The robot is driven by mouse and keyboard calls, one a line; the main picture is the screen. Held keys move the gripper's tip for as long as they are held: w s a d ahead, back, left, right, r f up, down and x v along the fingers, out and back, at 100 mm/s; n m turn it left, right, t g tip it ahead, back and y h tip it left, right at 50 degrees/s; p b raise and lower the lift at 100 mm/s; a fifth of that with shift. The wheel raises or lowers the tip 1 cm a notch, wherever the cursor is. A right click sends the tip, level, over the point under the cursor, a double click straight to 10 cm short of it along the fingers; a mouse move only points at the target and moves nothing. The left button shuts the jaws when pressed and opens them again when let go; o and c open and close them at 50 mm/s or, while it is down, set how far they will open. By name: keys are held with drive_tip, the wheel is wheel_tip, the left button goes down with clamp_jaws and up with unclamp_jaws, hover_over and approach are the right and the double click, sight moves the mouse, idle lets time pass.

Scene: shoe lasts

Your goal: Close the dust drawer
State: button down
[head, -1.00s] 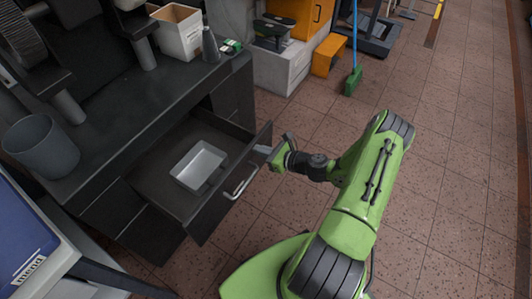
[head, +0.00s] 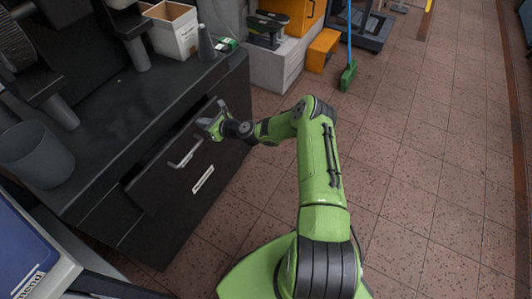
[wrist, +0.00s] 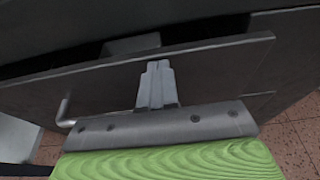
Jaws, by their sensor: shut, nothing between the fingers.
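The dust drawer (head: 158,178) is a dark drawer in the black bench, with a pale bar handle (head: 185,153) on its front. It stands slightly out, with a narrow dark gap along its top edge. My gripper (head: 207,122) is at the right part of the drawer front, beside the handle. In the wrist view the shut fingers (wrist: 157,85) point at the drawer front (wrist: 215,75) and appear to be against it; exact contact is hard to tell. A pale tray (wrist: 130,45) shows through the gap inside the drawer.
A lower front with a white label (head: 203,180) is below the drawer. On the bench top are a grey bin (head: 35,155), an open box (head: 172,30) and a dark cone-shaped bottle (head: 206,45). A green broom (head: 348,75) stands on the tiled floor, which is clear at right.

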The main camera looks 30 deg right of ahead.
drive_tip(key=shift+w+a+r, duration=0.15)
drive_tip(key=shift+w+a, duration=0.2)
drive_tip(key=shift+w, duration=0.25)
drive_tip(key=shift+w+a+r, duration=0.1)
drive_tip(key=shift+w+a, duration=0.25)
drive_tip(key=shift+w, duration=0.2)
